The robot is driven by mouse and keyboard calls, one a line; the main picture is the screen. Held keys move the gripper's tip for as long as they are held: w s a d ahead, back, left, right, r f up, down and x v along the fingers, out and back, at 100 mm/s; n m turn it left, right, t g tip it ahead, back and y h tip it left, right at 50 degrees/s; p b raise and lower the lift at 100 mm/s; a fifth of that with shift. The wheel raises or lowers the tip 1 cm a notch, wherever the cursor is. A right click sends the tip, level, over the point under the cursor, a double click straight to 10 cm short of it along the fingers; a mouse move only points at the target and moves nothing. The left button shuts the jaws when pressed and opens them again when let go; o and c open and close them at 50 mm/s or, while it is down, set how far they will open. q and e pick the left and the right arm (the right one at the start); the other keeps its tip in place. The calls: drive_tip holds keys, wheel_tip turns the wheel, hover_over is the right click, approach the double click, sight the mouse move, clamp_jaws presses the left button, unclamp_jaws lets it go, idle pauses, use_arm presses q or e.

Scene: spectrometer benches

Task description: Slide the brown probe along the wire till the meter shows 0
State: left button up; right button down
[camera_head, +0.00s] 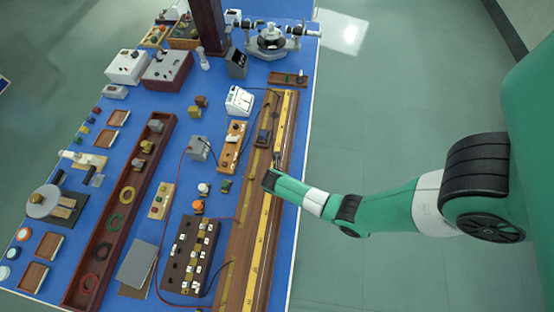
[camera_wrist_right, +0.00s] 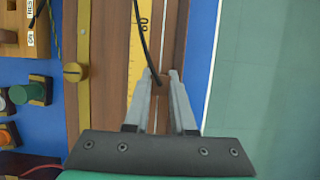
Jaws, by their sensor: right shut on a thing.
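The long wooden wire board (camera_head: 235,265) with its yellow scale (camera_head: 258,235) lies along the right side of the blue table. My right gripper (camera_head: 277,161) is over the upper half of this board. In the right wrist view, my right gripper (camera_wrist_right: 160,76) is shut on the brown probe (camera_wrist_right: 160,92), just below the scale's 60 mark. A black lead runs up from the probe. My left gripper is not in view.
A dark resistance box (camera_head: 188,262) with pale plugs and a wooden key strip (camera_head: 230,147) stand left of the board. A brass screw (camera_wrist_right: 73,72) rises beside the scale. The table edge and open floor lie close to the right.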

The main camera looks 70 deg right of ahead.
drive_tip(key=shift+w+d, duration=0.1)
drive_tip(key=shift+d, duration=1.15)
drive_tip(key=shift+f, duration=0.2)
idle(2.0)
idle(1.5)
drive_tip(key=c, duration=0.7)
unclamp_jaws()
drive_tip(key=shift+r, duration=0.25)
drive_tip(key=p+v, duration=0.4)
drive_tip(key=v, duration=0.7)
drive_tip(key=shift+a+r, duration=0.1)
